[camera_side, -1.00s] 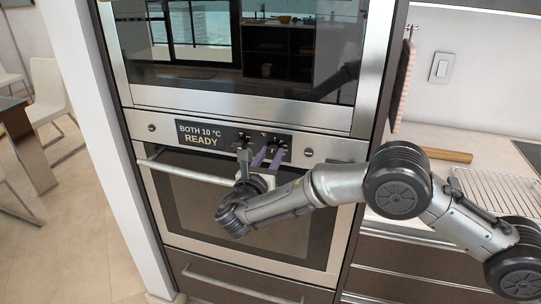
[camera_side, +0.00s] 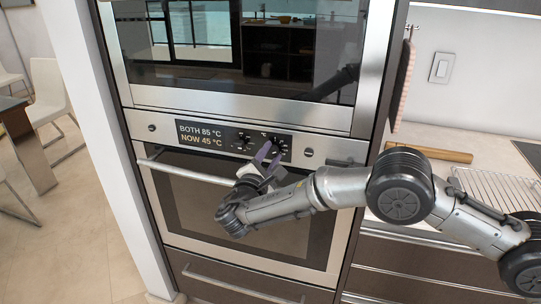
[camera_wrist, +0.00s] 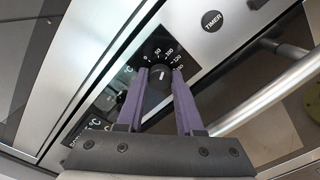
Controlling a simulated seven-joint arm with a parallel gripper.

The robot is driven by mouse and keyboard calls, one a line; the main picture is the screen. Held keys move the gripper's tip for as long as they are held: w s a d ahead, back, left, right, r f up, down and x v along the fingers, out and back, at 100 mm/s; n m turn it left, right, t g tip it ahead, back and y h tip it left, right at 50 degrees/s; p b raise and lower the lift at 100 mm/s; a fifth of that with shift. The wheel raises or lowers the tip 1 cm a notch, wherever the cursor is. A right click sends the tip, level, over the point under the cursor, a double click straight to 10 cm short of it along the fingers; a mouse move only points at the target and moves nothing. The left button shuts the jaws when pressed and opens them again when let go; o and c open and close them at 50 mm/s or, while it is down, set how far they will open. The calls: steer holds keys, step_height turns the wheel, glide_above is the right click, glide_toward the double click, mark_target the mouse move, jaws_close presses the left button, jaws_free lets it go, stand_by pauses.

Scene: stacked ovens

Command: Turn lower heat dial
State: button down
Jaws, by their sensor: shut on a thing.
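The lower oven's front panel (camera_side: 222,137) carries a lit display (camera_side: 202,134) reading "BOTH 85 °C, NOW 45 °C". My gripper (camera_side: 271,152) has its purple fingers at the right-hand dial of this panel. In the wrist view, my gripper (camera_wrist: 160,82) is shut on a round black heat dial (camera_wrist: 160,76), one finger on each side. The dial has a white pointer mark, and numbers such as 0, 50 and 100 lie around it. Another dial (camera_side: 243,138) sits to its left in the side view, clear of my fingers.
The lower oven's door handle (camera_side: 187,172) runs below the panel, close to my wrist. A round TIMER button (camera_wrist: 212,21) lies near the held dial. The upper oven's glass door (camera_side: 290,75) is above. A wire rack (camera_side: 497,186) lies on the right counter.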

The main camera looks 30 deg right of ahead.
steer(key=m, duration=0.6)
steer(key=shift+m, duration=0.3)
steer(key=m, duration=1.2)
steer(key=shift+m, duration=0.3)
steer(key=m, duration=0.6)
steer(key=c, duration=0.5)
jaws_free()
steer(key=shift+c, duration=0.2)
steer(key=v, duration=1.4)
